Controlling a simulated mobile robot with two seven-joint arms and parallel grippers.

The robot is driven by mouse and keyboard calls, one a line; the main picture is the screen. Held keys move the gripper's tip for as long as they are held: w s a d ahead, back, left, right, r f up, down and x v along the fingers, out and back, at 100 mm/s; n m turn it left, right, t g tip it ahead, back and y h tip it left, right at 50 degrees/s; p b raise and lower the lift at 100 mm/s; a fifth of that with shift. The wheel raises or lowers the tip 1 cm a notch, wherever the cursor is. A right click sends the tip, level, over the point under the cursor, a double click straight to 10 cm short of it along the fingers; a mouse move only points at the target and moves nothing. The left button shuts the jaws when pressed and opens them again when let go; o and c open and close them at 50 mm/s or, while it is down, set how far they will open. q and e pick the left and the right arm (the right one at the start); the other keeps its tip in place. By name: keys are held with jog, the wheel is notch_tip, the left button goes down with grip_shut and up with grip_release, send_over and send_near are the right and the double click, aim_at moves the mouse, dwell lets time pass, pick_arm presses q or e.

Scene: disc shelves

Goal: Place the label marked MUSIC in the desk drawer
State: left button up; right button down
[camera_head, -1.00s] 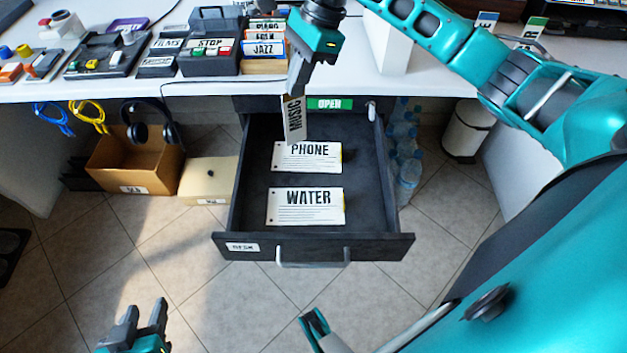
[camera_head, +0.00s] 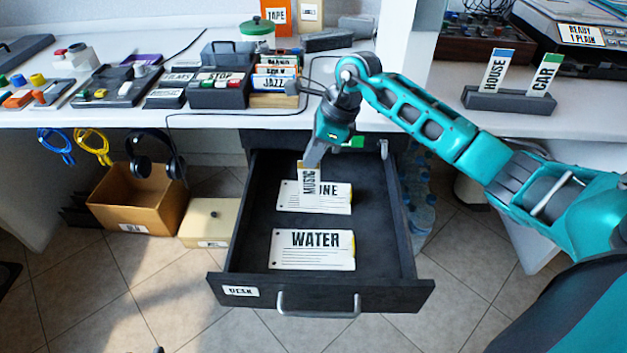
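The MUSIC label (camera_head: 309,184) is a narrow white card with its black lettering running lengthwise. It hangs upright from my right gripper (camera_head: 312,160), which is shut on its top end. The label is over the open desk drawer (camera_head: 390,240), in front of the PHONE label (camera_head: 335,198) and hiding part of its word. I cannot tell whether the MUSIC label touches anything below it. The WATER label (camera_head: 312,250) lies flat in the drawer, nearer its front. Only a tiny dark tip, possibly my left gripper, shows at the bottom edge.
The drawer has a metal handle (camera_head: 318,312) and bare dark floor at its right side. HOUSE (camera_head: 496,72) and CAR (camera_head: 544,75) labels stand in a holder on the desk. A cardboard box (camera_head: 135,205) and a cream box (camera_head: 208,222) stand left of the drawer.

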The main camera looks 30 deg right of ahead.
aim_at(313, 176)
jog(key=shift+f, duration=0.85)
notch_tip(313, 176, down, 4)
jog(key=shift+f+b, duration=0.1)
jog(key=shift+b, duration=0.6)
pick_arm(q)
jog(key=shift+w+d, duration=0.2)
jog(key=shift+d, duration=0.25)
pick_arm(e)
jog(key=shift+f, duration=0.1)
jog(key=c, duration=1.8)
grip_release()
jog(key=shift+c, duration=0.2)
jog(key=o, duration=0.4)
pick_arm(q)
jog(key=shift+f, duration=0.15)
pick_arm(e)
jog(key=shift+o, duration=0.2)
